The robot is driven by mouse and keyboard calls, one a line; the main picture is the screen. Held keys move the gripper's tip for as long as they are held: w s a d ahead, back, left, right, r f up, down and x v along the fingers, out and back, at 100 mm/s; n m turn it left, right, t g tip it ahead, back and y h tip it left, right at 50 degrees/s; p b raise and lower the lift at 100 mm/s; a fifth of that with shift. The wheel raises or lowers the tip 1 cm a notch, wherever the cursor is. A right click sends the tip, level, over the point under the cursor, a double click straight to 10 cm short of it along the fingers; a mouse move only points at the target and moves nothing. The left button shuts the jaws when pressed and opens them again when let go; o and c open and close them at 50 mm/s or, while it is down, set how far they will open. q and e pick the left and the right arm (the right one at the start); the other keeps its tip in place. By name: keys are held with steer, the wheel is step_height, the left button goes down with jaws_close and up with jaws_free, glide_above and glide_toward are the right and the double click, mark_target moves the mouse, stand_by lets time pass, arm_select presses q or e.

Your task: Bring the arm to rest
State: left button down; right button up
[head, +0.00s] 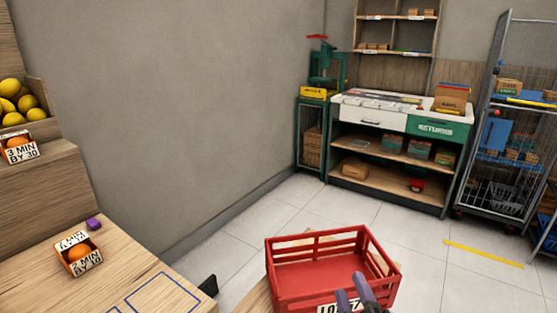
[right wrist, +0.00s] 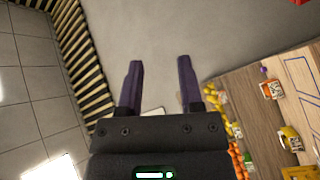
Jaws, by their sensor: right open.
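My right gripper (head: 354,293) shows at the bottom of the head view, in front of the red crate's near side. In the right wrist view its two dark purple fingers (right wrist: 160,62) stand apart with nothing between them. The red crate (head: 318,238) has slatted sides and a label on its near side, partly hidden by the gripper; I see nothing inside it. My left gripper is not in view.
A wooden counter (head: 40,285) at the left has a small labelled box (head: 78,253) holding an orange fruit, and a purple object (head: 94,223). A green-and-white workbench (head: 400,120) and a wire cage trolley (head: 505,125) stand behind.

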steer(key=s+d+f+m+g+h, duration=0.35)
steer(key=s+f+m+g, duration=0.3)
steer(key=f, duration=0.35)
steer(key=s+f+m+g+y, duration=0.1)
steer(key=s+f+m+g, duration=0.1)
steer(key=s+f+g, duration=0.4)
steer(key=s+f+m+g+y, duration=0.1)
steer(key=s+f+m+g, duration=0.15)
steer(key=s, duration=0.55)
step_height(320, 180, down, 16)
steer(key=s+f+g, duration=0.1)
steer(key=s+g, duration=0.1)
steer(key=s+d+f, duration=0.3)
steer(key=s+f, duration=0.6)
steer(key=s, duration=0.3)
steer(key=shift+s+d+f+n+g, duration=0.2)
steer(key=shift+s+f+n+g, duration=0.1)
steer(key=shift+s+f+g, duration=0.1)
